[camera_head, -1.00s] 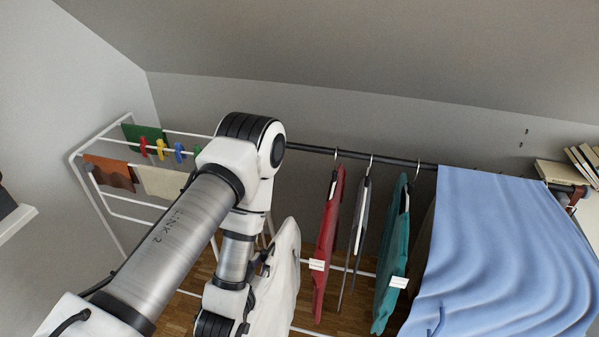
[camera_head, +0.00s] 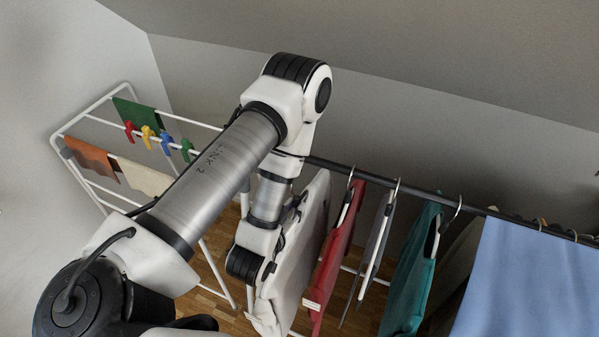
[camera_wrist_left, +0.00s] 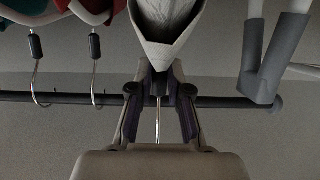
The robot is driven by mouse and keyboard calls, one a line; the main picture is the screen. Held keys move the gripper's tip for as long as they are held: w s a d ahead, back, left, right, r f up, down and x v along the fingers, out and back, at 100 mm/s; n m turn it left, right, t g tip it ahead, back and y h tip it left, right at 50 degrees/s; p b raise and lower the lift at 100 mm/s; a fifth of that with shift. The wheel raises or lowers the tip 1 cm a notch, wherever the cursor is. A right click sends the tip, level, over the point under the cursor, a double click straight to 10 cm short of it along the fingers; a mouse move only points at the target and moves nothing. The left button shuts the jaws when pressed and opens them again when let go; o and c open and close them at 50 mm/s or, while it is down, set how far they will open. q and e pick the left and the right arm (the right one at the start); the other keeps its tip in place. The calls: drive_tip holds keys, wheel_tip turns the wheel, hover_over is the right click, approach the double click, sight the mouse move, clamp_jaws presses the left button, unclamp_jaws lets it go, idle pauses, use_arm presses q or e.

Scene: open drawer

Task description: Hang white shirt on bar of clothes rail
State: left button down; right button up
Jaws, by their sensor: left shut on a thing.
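The white shirt (camera_head: 309,255) hangs on its hanger from my left gripper (camera_head: 293,208), left of the red garment. The gripper is mostly hidden by my arm in the head view. In the left wrist view, the gripper's fingers (camera_wrist_left: 159,78) are shut on the hanger's neck, with the shirt (camera_wrist_left: 168,22) just beyond them. The thin metal hook (camera_wrist_left: 157,125) shows between the fingers and crosses the dark bar (camera_wrist_left: 65,98) in the picture. I cannot tell whether the hook rests on the bar (camera_head: 338,166). My right gripper is out of view.
A red garment (camera_head: 335,255), a grey one (camera_head: 370,245) and a teal one (camera_head: 411,270) hang on the rail. A white drying rack (camera_head: 85,118) with small cloths and coloured pegs stands at the left.

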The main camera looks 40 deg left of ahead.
sight(307, 191)
use_arm(q)
drive_tip(key=shift+w+a+r+b, duration=0.1)
drive_tip(key=shift+w+r+b, duration=0.1)
drive_tip(key=shift+w+b, duration=0.25)
drive_tip(key=shift+w+a, duration=0.1)
drive_tip(key=shift+w, duration=0.3)
drive_tip(key=w, duration=0.2)
drive_tip(key=shift+w+a, duration=0.3)
drive_tip(key=shift+a, duration=0.05)
drive_tip(key=shift+w+a+r+p, duration=0.1)
drive_tip(key=shift+w+a+p, duration=0.1)
drive_tip(key=shift+w, duration=0.35)
drive_tip(key=shift+w+a+p, duration=0.1)
drive_tip(key=shift+w+p, duration=0.1)
drive_tip(key=shift+w, duration=0.3)
drive_tip(key=shift+w+a, duration=0.15)
drive_tip(key=shift+w, duration=0.75)
drive_tip(key=shift+f+b, duration=1)
drive_tip(key=shift+f, duration=0.45)
